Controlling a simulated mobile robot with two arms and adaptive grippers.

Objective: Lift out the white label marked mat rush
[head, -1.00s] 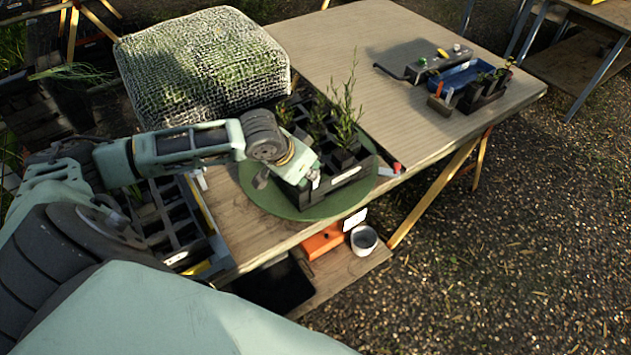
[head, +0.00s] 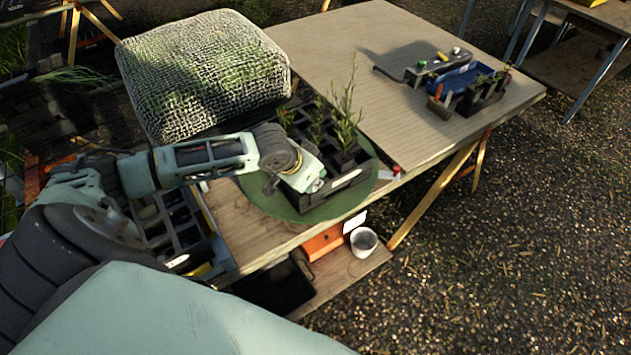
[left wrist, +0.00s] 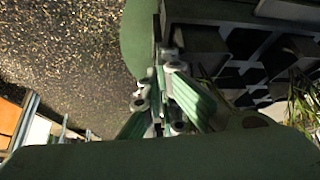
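A black tray of square cells (head: 330,190) stands on a round green disc (head: 365,192) on the wooden table. Several leafy plants (head: 346,115) grow in its cells. A small white strip (head: 346,180) shows on the tray's near side; no writing is readable. My right gripper is not in view.
A mesh-covered block (head: 205,75) stands behind my left arm. A blue tray (head: 455,78) and small pots sit at the table's far right. A white cup (head: 363,241) and an orange box (head: 322,242) are on the lower shelf.

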